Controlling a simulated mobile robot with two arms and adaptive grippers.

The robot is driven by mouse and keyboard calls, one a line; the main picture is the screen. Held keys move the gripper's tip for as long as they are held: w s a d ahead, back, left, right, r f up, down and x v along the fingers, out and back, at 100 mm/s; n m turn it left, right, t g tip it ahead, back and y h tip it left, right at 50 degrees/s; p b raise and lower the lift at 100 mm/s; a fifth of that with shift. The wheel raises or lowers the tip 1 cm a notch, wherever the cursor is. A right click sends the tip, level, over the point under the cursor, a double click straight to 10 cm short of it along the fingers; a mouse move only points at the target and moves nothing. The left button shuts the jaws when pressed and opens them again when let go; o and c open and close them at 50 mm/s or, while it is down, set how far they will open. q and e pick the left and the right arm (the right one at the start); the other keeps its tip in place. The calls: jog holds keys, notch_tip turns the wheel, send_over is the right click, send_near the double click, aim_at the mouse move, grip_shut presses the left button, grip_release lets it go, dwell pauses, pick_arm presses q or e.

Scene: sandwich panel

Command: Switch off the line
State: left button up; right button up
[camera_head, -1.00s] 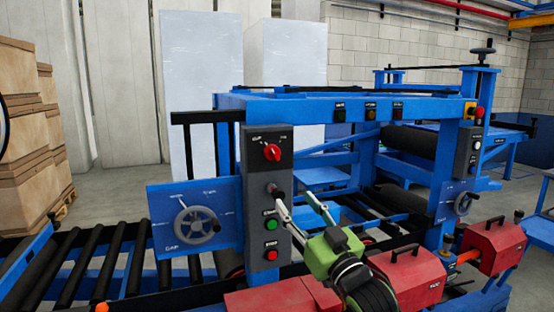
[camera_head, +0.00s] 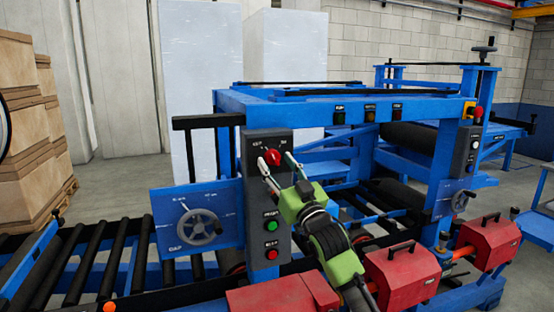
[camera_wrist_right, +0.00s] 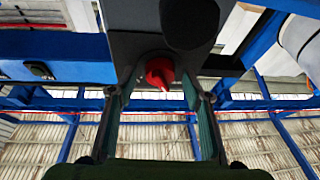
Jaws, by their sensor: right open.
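A grey control panel (camera_head: 254,212) stands upright on the near side of the blue machine. A red rotary switch (camera_head: 272,157) is at its top, with a green button (camera_head: 271,226) and a red button (camera_head: 271,254) lower down. My right gripper (camera_head: 277,161) is open at the switch, one finger on each side of it. In the right wrist view the switch (camera_wrist_right: 160,73) shows between the two spread fingertips; I cannot tell whether they touch it. My left gripper is not in view.
A handwheel (camera_head: 199,227) on a blue plate is left of the panel, above black rollers (camera_head: 85,262). Red boxes with handles (camera_head: 400,278) are at the lower right. Stacked brown boxes (camera_head: 20,120) stand at the far left.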

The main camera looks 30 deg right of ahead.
jog(key=shift+w, duration=0.15)
jog(key=shift+c, duration=0.4)
jog(key=c, duration=1)
jog(key=shift+d+r+n+y+p, duration=0.15)
jog(key=shift+n+y, duration=0.25)
jog(key=shift+n, duration=0.3)
jog(key=shift+r+n+y+p, duration=0.15)
jog(key=shift+n+y, duration=0.25)
jog(key=shift+n, duration=0.3)
jog(key=shift+c, duration=0.2)
jog(key=shift+f+n+y, duration=0.15)
jog(key=shift+n+y, duration=0.25)
jog(key=shift+n, duration=0.4)
jog(key=o, duration=1.1)
